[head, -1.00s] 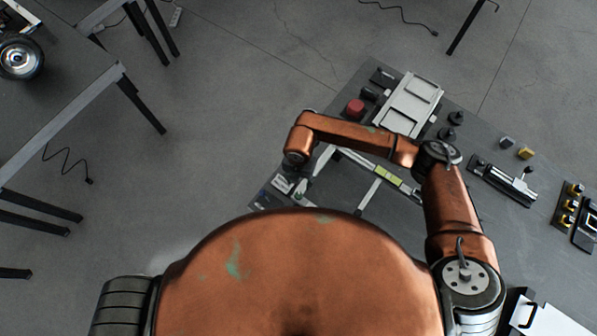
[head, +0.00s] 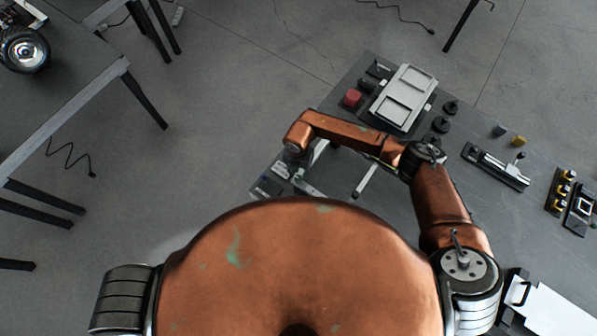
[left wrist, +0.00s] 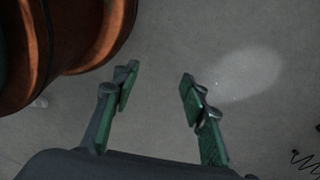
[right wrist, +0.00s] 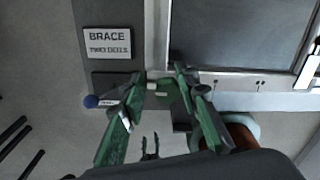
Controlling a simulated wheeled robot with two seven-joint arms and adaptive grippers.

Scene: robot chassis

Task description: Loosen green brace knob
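My right gripper (right wrist: 159,78) has dark green fingers spread apart, seen in the right wrist view. A small pale piece (right wrist: 158,90) shows between the fingertips; I cannot tell whether they touch it. I cannot make out a green brace knob clearly; the green fingers cover that area. A label reading BRACE (right wrist: 108,42) lies just left of the fingertips, on a dark panel. In the head view the right forearm reaches left over the table, largely hiding the gripper. My left gripper (left wrist: 158,78) is open and empty above bare floor.
The dark table (head: 470,215) holds a red button (head: 352,97), a grey tray-like fixture (head: 408,90), black knobs (head: 440,124), a lever device (head: 497,166) and yellow-topped parts (head: 567,176). A white board (head: 555,310) is at lower right. Another table (head: 75,85) stands at left, with clear floor between.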

